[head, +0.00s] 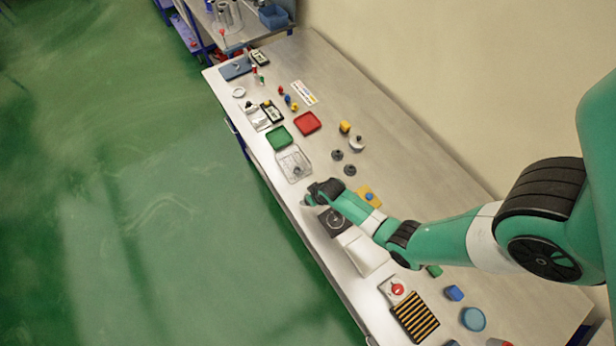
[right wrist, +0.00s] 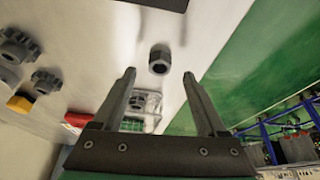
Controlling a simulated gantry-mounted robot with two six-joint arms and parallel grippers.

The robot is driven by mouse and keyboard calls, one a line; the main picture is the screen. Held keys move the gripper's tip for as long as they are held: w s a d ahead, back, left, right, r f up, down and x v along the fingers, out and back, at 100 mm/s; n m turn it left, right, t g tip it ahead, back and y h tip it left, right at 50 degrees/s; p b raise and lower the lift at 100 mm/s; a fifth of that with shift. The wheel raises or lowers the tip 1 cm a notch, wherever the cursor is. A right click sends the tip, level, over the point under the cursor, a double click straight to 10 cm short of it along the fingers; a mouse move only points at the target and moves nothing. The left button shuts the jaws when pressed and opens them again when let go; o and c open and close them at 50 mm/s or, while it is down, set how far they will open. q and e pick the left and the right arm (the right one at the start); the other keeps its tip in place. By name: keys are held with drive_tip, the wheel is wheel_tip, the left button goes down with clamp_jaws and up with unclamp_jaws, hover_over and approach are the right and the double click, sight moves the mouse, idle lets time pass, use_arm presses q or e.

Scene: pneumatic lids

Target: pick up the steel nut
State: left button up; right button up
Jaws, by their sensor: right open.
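The steel nut (right wrist: 159,62) is a dark grey hexagonal piece with a round hole, lying on the pale tabletop in the right wrist view. My right gripper (right wrist: 159,76) is open, with one finger on each side below the nut in the picture; nothing is held. In the head view my right gripper (head: 318,194) is low over the bench near its front edge, and the nut cannot be made out clearly there. My left gripper is not in view.
A clear tray (head: 293,163) lies close by, with green (head: 279,138) and red (head: 308,122) trays beyond it. A black plate (head: 334,222) lies on the near side of the gripper. The bench edge drops to a green floor.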

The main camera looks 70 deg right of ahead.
drive_tip(key=b+x, duration=0.1)
drive_tip(key=x, duration=0.2)
drive_tip(key=shift+s+f, duration=0.1)
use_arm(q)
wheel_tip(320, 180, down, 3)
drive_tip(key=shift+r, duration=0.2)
use_arm(e)
clamp_jaws()
